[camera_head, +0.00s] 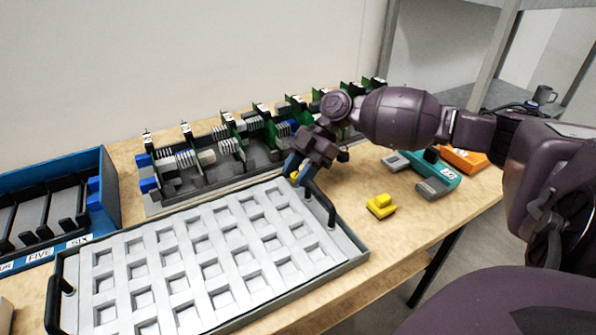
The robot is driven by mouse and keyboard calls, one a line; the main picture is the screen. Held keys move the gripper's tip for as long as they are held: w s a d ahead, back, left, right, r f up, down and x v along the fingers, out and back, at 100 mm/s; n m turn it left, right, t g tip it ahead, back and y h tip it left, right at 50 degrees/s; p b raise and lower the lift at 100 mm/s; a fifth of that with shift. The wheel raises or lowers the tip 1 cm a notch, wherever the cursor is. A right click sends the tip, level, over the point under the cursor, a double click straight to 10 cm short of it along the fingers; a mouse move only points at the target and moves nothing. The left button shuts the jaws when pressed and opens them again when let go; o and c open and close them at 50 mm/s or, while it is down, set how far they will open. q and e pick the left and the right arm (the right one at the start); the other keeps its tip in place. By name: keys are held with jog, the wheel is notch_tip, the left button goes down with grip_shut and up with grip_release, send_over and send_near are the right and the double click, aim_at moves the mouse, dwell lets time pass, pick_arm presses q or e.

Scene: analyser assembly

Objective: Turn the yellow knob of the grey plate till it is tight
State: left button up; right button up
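The grey plate (215,322) is a light tray with rows of square recesses, lying on the wooden table, with a black handle at each end. A small yellow knob (294,175) shows at its far right corner, mostly hidden by my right gripper. My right gripper (297,174) reaches down from the right, with its fingertips at the knob. I cannot tell whether the fingers are closed on it. A separate yellow part (381,206) lies on the table to the right of the plate. My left gripper is out of view.
Behind the plate stands a grey rack (260,157) with several green boards. A blue box (110,190) with slots is at the left. Teal (441,178) and orange (463,160) tools lie at the right. Bare table surrounds the separate yellow part.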

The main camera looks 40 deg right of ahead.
jog(key=c, duration=0.7)
jog(key=shift+o, duration=0.2)
jog(key=shift+r+m+t+p, duration=0.55)
jog(key=shift+m+t+p, duration=0.05)
jog(key=shift+p, duration=0.45)
jog(key=shift+m+p, duration=0.4)
jog(key=shift+p, duration=0.05)
jog(key=shift+s+m+t+h+p, duration=0.1)
jog(key=shift+m+t+h+p, duration=0.3)
jog(key=shift+m+t+p, duration=0.7)
jog(key=shift+f+m+t+p, duration=0.4)
jog(key=shift+m+p, duration=0.2)
jog(key=shift+m, duration=0.1)
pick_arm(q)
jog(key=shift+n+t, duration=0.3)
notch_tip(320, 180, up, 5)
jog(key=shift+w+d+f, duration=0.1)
pick_arm(e)
jog(key=shift+f, duration=0.1)
